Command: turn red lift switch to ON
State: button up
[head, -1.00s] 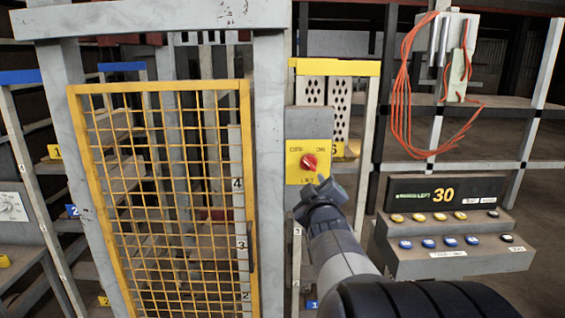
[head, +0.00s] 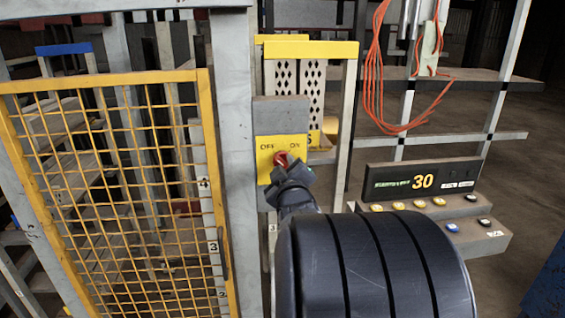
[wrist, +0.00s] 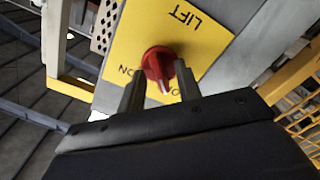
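The red lift switch (head: 282,158) is a round red knob on a yellow plate (head: 264,150) marked OFF at left and ON at right in the head view. In the wrist view, the red knob (wrist: 158,62) appears upside down, with its white pointer towards the partly hidden OFF label. My gripper (head: 290,174) is right at the knob, covering its lower right in the head view. In the wrist view, my gripper's two fingers (wrist: 158,77) are apart, one on each side of the knob. I cannot tell whether they touch it.
A yellow mesh gate (head: 120,190) and a grey post (head: 233,150) stand left of the switch. A button console (head: 470,215) with a display reading 30 stands at right. Orange cables (head: 375,80) hang above it.

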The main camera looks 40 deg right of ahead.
jog(key=shift+c, duration=0.4)
grip_shut()
jog(key=shift+f, duration=0.1)
jog(key=m+b, duration=0.3)
jog(key=m, duration=0.2)
jog(key=shift+m, duration=0.4)
jog(key=m, duration=0.6)
jog(key=m+p, duration=0.1)
jog(key=m, duration=0.5)
dwell(0.4)
